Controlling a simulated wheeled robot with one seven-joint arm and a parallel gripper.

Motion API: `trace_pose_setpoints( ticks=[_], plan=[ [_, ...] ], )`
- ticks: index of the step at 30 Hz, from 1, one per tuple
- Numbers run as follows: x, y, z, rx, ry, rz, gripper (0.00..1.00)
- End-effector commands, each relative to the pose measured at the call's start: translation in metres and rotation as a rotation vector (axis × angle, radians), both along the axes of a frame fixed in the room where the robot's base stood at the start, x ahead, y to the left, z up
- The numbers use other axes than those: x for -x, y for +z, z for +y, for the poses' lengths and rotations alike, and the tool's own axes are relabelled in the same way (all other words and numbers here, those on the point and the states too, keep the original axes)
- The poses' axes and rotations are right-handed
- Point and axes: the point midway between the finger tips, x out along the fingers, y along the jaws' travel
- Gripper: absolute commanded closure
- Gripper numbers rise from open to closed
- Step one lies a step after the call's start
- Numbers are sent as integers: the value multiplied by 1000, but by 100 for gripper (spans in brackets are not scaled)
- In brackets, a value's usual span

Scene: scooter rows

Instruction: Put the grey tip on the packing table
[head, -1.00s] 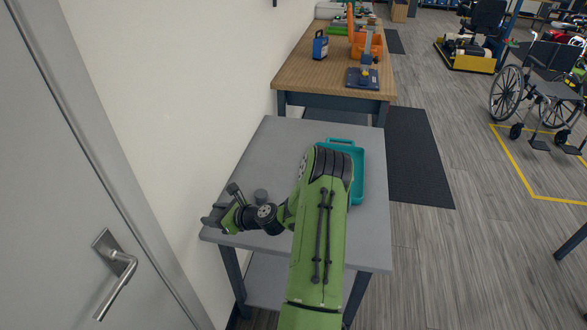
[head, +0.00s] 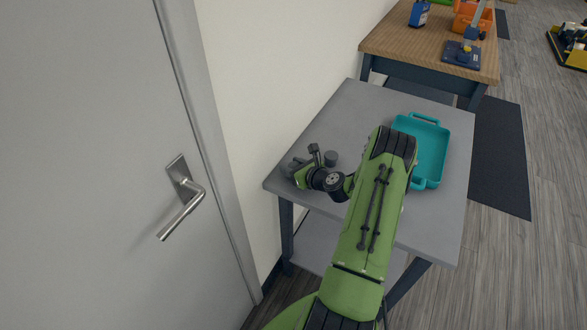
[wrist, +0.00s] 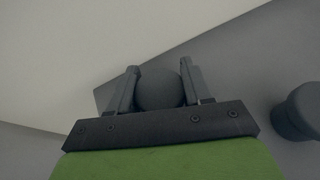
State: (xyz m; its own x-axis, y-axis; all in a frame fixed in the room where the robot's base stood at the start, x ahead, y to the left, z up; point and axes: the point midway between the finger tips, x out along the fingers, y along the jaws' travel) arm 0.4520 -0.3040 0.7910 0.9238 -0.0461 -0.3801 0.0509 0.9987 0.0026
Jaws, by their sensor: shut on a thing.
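My gripper (head: 298,168) is shut on a round grey tip (wrist: 158,88), which sits between the two fingers in the wrist view. In the head view it is at the left edge of the grey-topped table (head: 345,110), near the wall; the held tip is hard to make out there. A second grey tip (head: 330,158) stands upright on that table just right of my gripper. It also shows at the right edge of the wrist view (wrist: 298,112), apart from the fingers. I cannot tell whether the held tip touches the tabletop.
A teal tray (head: 443,140) lies on the grey table's right side, partly behind my arm. A wood-topped table (head: 405,42) behind carries a blue container (head: 419,14), an orange bin (head: 470,12) and a scale-like device (head: 461,55). A door (head: 85,170) stands at left.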

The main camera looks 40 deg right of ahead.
Motion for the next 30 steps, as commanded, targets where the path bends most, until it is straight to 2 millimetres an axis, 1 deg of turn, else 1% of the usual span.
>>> trace_pose_setpoints(
  ticks=[6,7,12,20,22,23,26,30],
  plan=[
    [0,-1,0,3,1,3,80],
    [0,-1,0,3,1,4,49],
    [0,0,0,3,1,3,25],
    [0,1,0,3,1,3,25],
    [4,3,0,2,0,4,25],
    [8,5,-1,2,0,4,25],
    [29,14,0,0,-4,4,25],
    [65,30,2,-1,-5,4,25]
  ],
)
